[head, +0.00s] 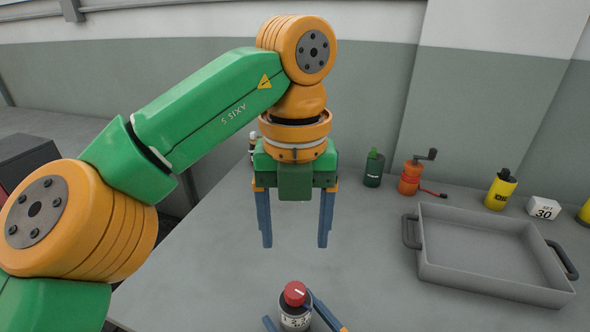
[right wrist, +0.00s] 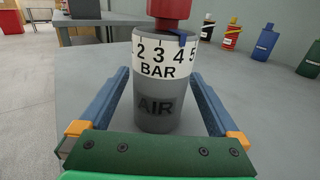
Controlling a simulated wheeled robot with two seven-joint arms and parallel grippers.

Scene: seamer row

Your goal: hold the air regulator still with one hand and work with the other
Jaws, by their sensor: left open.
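The air regulator is a grey cylinder (right wrist: 158,95) marked BAR and AIR, with a white number band and a red knob on top. In the head view it stands upright at the bottom edge, its red knob (head: 295,293) showing. My right gripper (right wrist: 161,75) has one blue finger on each side of the regulator's body. Its fingers look wide apart, and bare bench shows between the left finger and the body in the head view. My left gripper (head: 295,240) is open and empty, pointing down above the bench, beyond the regulator.
A grey tray (head: 492,290) sits at right on the grey bench (head: 205,275). Along the back stand a dark green bottle (head: 373,169), an orange hand-cranked device (head: 411,178), a yellow bottle (head: 500,190) and a white block marked 30 (head: 543,208). The bench left of the regulator is clear.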

